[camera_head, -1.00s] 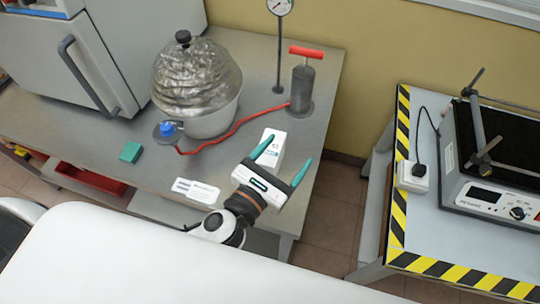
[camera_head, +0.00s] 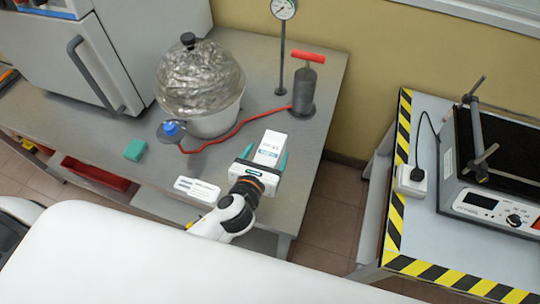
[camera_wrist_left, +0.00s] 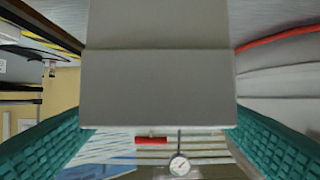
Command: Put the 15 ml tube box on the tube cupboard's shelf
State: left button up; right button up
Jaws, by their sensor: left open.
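The white tube box (camera_head: 270,147) stands on the grey bench near its front right corner. My left gripper (camera_head: 266,160) is at the box, with its teal fingers on either side of it. In the left wrist view the box (camera_wrist_left: 158,88) fills the middle between the open teal fingers (camera_wrist_left: 160,145), and gaps show on both sides at the fingertips. The right gripper is not in view. I cannot identify the tube cupboard's shelf in these views.
A foil-covered round vessel (camera_head: 200,80), a black pump with a red handle (camera_head: 304,85) and a gauge on a stand (camera_head: 282,45) are behind. A red hose (camera_head: 240,130) runs behind the box.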

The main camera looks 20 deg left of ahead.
aim_at(269, 151)
pick_arm(q)
jog(key=x, duration=0.3)
jog(key=shift+w+f, duration=0.1)
jog(key=c, duration=1.3)
